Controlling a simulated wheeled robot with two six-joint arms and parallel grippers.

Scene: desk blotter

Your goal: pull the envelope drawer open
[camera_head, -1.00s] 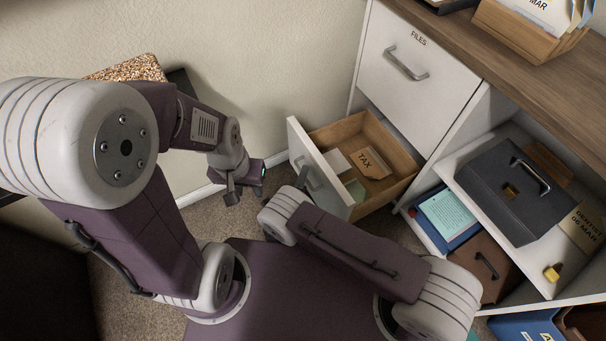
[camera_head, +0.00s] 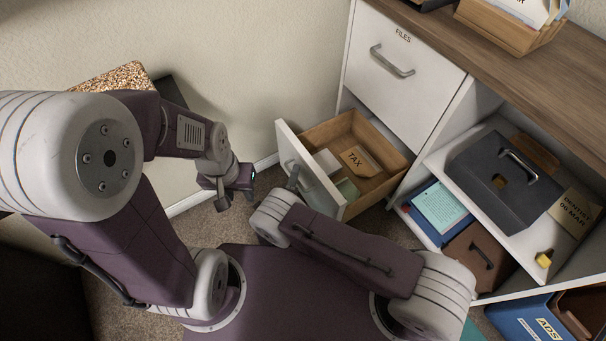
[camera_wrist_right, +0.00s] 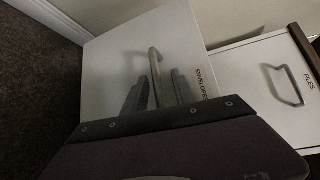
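The envelope drawer (camera_head: 318,185) is the lower drawer of the white cabinet. It stands pulled out, its wooden inside showing in the head view. Its white front, partly lettered "ENVELOPE", fills the middle of the right wrist view (camera_wrist_right: 110,70). My left gripper (camera_head: 237,197) hangs empty left of the drawer, fingers apart.
A TAX envelope (camera_head: 361,160) lies in the drawer. The shut FILES drawer (camera_head: 398,75) is above. Right of it, shelves hold a dark case (camera_head: 500,175), a blue folder (camera_head: 436,212) and a brown case (camera_head: 476,258). Carpet is free before the drawer.

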